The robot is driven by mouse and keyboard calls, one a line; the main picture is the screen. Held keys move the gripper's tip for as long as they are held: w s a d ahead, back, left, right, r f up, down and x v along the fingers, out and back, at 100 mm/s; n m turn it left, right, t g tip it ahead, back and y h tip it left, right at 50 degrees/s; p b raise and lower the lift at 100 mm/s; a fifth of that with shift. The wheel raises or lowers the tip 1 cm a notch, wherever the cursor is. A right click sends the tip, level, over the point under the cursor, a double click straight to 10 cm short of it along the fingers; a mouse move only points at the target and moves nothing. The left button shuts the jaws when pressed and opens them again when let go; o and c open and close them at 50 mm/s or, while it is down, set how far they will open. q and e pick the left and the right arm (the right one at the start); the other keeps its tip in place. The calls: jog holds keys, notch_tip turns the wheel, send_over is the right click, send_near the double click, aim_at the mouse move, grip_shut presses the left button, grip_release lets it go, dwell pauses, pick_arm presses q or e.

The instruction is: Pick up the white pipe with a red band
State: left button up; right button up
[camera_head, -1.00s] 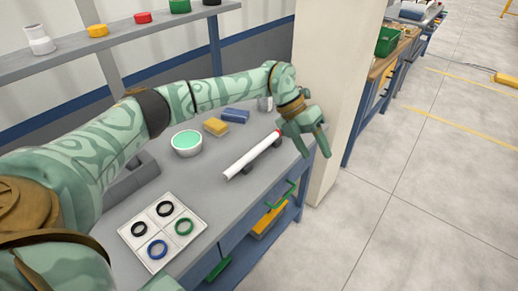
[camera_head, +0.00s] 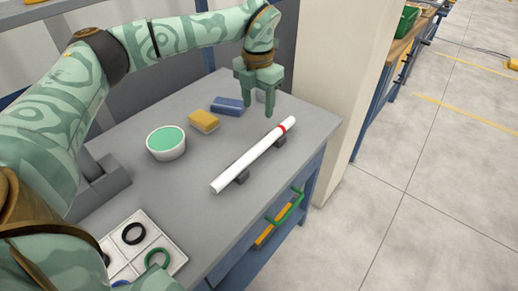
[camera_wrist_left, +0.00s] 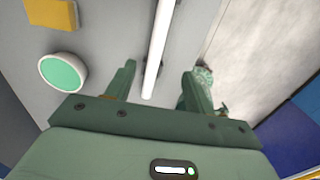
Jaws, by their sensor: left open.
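The white pipe (camera_head: 246,158) lies slantwise on two small dark supports on the grey bench. Its red band (camera_head: 281,129) is near the far right end. My left gripper (camera_head: 258,110) points down, open and empty, and appears behind and left of the band in the head view. In the left wrist view the pipe (camera_wrist_left: 157,45) runs between the open fingers of my left gripper (camera_wrist_left: 158,68), with no visible contact. The band does not show there. My right gripper is not in view.
On the bench (camera_head: 195,205) are a white bowl with green contents (camera_head: 166,143), a yellow block (camera_head: 204,121), a blue block (camera_head: 227,105) and a white tray with rings (camera_head: 172,243). A pale pillar (camera_head: 345,80) stands past the bench's far right end.

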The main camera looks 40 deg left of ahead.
pick_arm(q)
jog(key=b, duration=0.3)
send_over(257, 147)
jog(key=f, duration=1)
jog(key=shift+d+f, duration=0.25)
jog(key=shift+f, duration=0.1)
jog(key=f+b, duration=0.2)
jog(key=f, duration=0.1)
jog(key=f+b, duration=0.1)
jog(key=shift+a+f, duration=0.25)
jog(key=shift+f, duration=0.45)
jog(key=shift+r, duration=0.2)
jog(key=c, duration=1.1)
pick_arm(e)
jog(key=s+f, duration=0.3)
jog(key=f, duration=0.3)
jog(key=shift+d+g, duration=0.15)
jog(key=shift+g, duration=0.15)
